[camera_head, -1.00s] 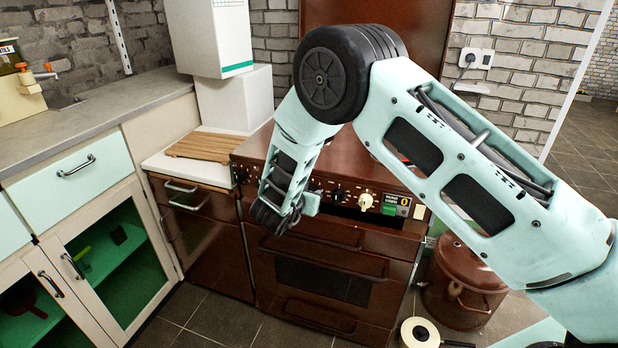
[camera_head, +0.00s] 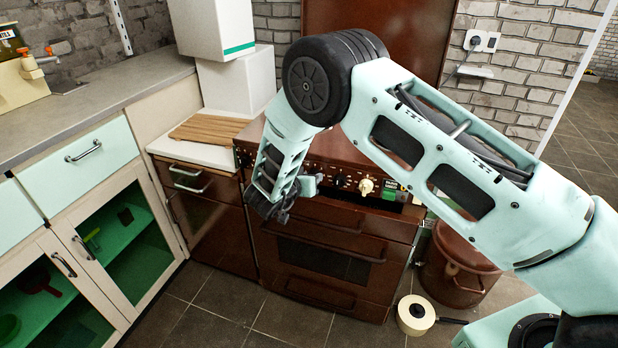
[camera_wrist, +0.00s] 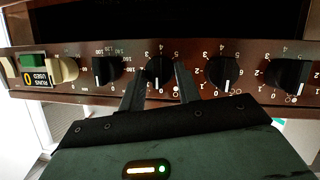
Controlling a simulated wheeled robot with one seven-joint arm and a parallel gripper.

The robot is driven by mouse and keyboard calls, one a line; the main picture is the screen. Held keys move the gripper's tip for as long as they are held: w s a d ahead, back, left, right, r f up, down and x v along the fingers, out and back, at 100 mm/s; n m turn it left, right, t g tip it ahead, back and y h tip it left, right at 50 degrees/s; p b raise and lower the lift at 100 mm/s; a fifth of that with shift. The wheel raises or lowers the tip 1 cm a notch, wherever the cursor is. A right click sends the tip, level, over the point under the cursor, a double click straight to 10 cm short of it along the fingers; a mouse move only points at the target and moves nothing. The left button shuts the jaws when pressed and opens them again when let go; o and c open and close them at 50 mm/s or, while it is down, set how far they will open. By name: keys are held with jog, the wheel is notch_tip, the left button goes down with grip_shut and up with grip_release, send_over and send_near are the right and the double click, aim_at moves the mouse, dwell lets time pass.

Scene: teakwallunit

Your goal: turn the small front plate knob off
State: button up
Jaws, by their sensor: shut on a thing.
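The brown stove (camera_head: 330,262) stands ahead, with a row of knobs along its front panel. In the wrist view, which is upside down, my gripper (camera_wrist: 160,82) has one finger on each side of a round black knob (camera_wrist: 158,70) with a number scale, and is shut on it. The knob's white mark points toward the 0 at the lower side of the picture. Which plate this knob serves cannot be read. In the head view my gripper (camera_head: 270,207) is at the left part of the panel, and my wrist hides the gripped knob.
More black knobs (camera_wrist: 223,71) and (camera_wrist: 289,74) stand close on one side, another black knob (camera_wrist: 106,70) and a cream knob (camera_wrist: 63,70) on the other. An oven handle (camera_head: 325,248) runs below. A brown pot (camera_head: 455,270) and a small pan (camera_head: 416,315) are on the floor.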

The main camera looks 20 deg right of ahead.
jog(key=o, duration=1)
jog(key=shift+d, duration=0.15)
jog(key=b+v, duration=0.1)
jog(key=v, duration=1.6)
jog(key=shift+s+a, duration=0.15)
jog(key=shift+a, duration=0.1)
